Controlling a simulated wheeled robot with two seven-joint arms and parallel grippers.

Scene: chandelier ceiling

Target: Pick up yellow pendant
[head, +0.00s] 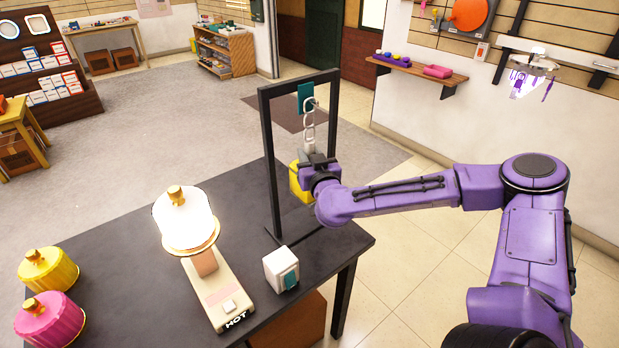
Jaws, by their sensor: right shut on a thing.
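A yellow block-shaped pendant (301,183) shows just below and left of my right gripper (312,160), partly hidden behind it. A pale chain (309,128) with a grey end piece (308,146) hangs above it from a teal block (305,97) on a black frame (267,130). My right gripper is shut at the pendant's top, below the chain; the exact contact is hidden. Whether the pendant is joined to the chain cannot be told. My left gripper is not in view.
The dark table (130,250) carries a glowing white shade (184,220) on a stand marked HOT (217,290). A white cube (281,268) stands to its right. Yellow (48,272) and pink (50,320) gold-topped shades sit at the left. The table's middle left is clear.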

